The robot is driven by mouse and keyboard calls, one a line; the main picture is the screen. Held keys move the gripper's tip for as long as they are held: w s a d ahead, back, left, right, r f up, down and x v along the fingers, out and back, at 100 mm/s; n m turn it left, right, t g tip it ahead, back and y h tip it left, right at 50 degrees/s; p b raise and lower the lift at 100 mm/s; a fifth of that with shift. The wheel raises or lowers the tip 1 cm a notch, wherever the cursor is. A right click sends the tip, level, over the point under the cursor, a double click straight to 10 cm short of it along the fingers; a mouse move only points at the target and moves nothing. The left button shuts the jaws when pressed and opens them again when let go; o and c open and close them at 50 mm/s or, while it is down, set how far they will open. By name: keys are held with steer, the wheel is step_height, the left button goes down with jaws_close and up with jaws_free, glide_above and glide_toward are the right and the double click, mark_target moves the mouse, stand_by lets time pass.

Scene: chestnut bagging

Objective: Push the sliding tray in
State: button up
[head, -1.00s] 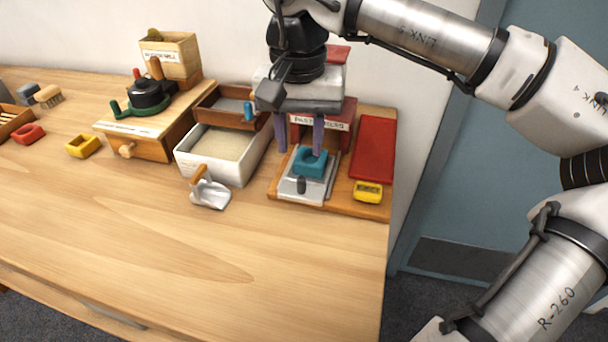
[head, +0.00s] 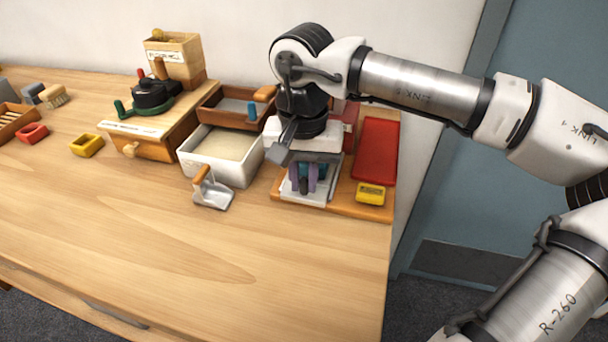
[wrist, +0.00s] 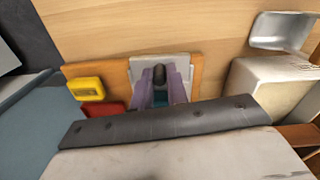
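The sliding tray (head: 318,197) is a pale metal plate at the front of the press on the right side of the table. It also shows in the wrist view (wrist: 143,68). A dark upright knob (head: 304,187) stands near its front end. A teal block with a hollow sits on the tray behind the knob, now mostly hidden by my gripper. My gripper (head: 304,179) points down over the tray. Its two purple fingers stand close on both sides of the knob, and appear shut on it. The wrist view shows the knob (wrist: 159,75) between the fingertips.
A red panel (head: 375,150) and a yellow box (head: 370,194) lie right of the tray. A white bin (head: 222,169) and a metal scoop (head: 212,194) are at its left. The table front is clear.

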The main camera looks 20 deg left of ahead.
jaws_close()
steer(key=w, duration=0.7)
steer(key=o, duration=0.5)
jaws_free()
step_height(320, 180, up, 14)
steer(key=shift+f, duration=0.1)
